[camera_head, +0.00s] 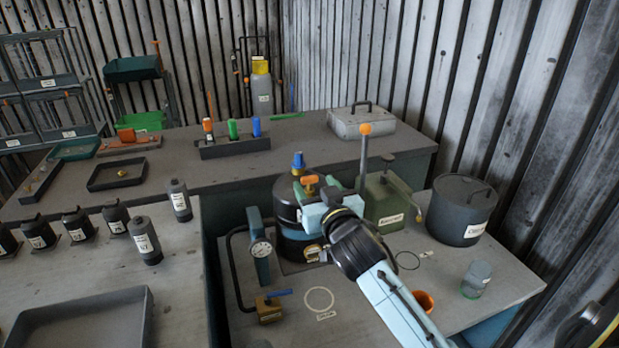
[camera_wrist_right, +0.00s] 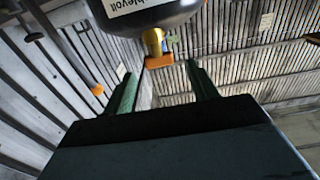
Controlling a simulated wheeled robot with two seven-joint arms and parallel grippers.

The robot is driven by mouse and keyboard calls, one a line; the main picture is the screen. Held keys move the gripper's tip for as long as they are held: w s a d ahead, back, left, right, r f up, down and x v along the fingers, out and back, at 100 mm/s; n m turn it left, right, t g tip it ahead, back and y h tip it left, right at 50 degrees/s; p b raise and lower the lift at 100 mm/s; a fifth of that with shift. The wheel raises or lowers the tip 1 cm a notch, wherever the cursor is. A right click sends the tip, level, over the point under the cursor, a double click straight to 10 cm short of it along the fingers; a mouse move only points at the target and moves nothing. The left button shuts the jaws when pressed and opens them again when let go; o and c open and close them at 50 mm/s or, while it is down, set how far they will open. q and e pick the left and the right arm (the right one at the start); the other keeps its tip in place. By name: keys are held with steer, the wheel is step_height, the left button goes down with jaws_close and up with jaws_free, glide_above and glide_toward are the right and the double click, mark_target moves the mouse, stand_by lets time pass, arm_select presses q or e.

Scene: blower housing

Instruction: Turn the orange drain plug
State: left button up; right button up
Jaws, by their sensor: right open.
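The orange drain plug (camera_head: 309,180) stands at the top of the dark blower housing (camera_head: 288,204), beside a blue-topped fitting (camera_head: 298,161). In the right wrist view, the plug (camera_wrist_right: 160,61) is an orange crosspiece on a brass neck under the black, labelled housing (camera_wrist_right: 150,17), in a picture that looks upside down. My right gripper (camera_head: 312,190) is close to the plug in the head view. Its two green fingers (camera_wrist_right: 165,88) are apart, with the plug seen between and just beyond their tips. I cannot tell whether they touch it. My left gripper is not in view.
An upright rod with an orange knob (camera_head: 364,150) and a green box (camera_head: 388,203) stand right of the housing.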

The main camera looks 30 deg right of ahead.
mark_target(310, 179)
steer(key=shift+x, duration=2.3)
steer(key=c, duration=1)
